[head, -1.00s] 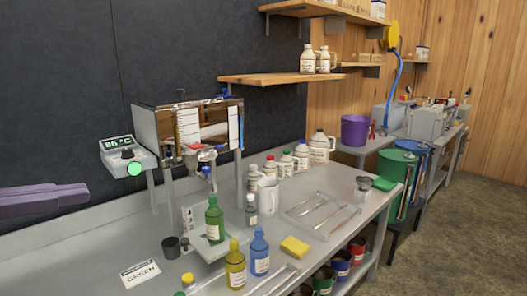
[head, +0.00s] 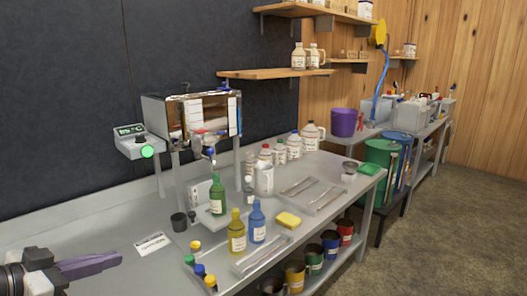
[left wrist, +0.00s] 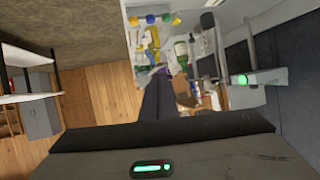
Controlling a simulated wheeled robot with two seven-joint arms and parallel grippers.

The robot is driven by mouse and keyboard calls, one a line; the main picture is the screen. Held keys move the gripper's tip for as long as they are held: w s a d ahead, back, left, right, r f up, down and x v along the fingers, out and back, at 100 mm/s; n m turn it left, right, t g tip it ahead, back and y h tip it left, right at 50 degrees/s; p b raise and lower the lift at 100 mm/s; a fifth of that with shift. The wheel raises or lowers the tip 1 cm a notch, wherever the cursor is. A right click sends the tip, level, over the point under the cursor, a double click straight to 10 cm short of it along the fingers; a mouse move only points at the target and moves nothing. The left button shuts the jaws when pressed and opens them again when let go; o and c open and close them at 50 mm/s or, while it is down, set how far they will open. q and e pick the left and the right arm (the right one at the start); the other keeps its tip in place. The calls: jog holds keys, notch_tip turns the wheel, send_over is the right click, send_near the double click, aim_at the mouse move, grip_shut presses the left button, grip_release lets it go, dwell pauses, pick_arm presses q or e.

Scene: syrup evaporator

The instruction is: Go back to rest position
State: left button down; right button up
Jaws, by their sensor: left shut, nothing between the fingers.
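My left gripper (head: 118,261) reaches in at the lower left of the head view, over the near left part of the metal bench (head: 85,228). Its two purple-grey fingers are closed together with nothing between them. It is clear of the bottles. In the left wrist view the shut fingers (left wrist: 158,85) point up the picture toward the bench with its bottles. My right gripper is in no view. The green bottle (head: 217,198) stands upright under the evaporator (head: 188,122), apart from my gripper.
A yellow bottle (head: 237,235) and a blue bottle (head: 257,225) stand near the bench front, by a yellow sponge (head: 288,220). A label card (head: 152,243) lies nearest my gripper. Coloured caps (head: 199,270) sit at the front edge. Floor at right is open.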

pick_arm(q)
jog(key=s+d+f+n+g+y, duration=0.1)
jog(key=s+d+f, duration=0.1)
jog(key=f, duration=0.6)
jog(key=s+d+f+n+y, duration=0.1)
jog(key=s+d+f, duration=0.15)
jog(key=f, duration=0.55)
jog(key=s+d+f+n+g+y, duration=0.1)
jog(key=s+f+n, duration=0.15)
jog(key=f, duration=0.55)
jog(key=s+d+f+g, duration=0.1)
jog(key=s+d+f, duration=1)
jog(key=s, duration=0.3)
jog(key=shift+d+m, duration=0.35)
